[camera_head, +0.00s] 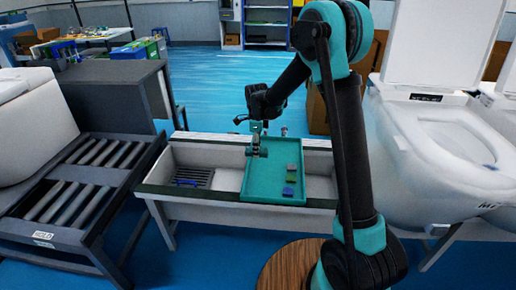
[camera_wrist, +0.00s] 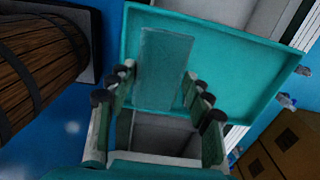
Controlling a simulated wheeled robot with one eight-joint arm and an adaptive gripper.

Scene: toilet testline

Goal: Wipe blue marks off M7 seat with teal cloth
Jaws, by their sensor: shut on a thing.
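My gripper (camera_head: 257,151) is above the teal tray (camera_head: 262,183) in the head view, pointing down near its back left part. In the wrist view, a flat, pale teal rectangular piece (camera_wrist: 165,60), which looks like the teal cloth, lies between the finger pairs of my gripper (camera_wrist: 161,80). The gripper is shut on it; the tray (camera_wrist: 215,24) is behind. The toilet at the right has a white seat (camera_head: 452,135) and a raised lid (camera_head: 440,40). A label (camera_head: 487,205) starting with M is on its front, not fully legible. I cannot make out blue marks on the seat.
Small blocks, including a blue one (camera_head: 288,192), lie in the tray's right side. The tray rests on a white trough bench (camera_head: 215,212) with a dark rack (camera_head: 193,177) at left. A roller conveyor (camera_head: 70,200) is at far left. A wooden barrel (camera_wrist: 40,60) shows in the wrist view.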

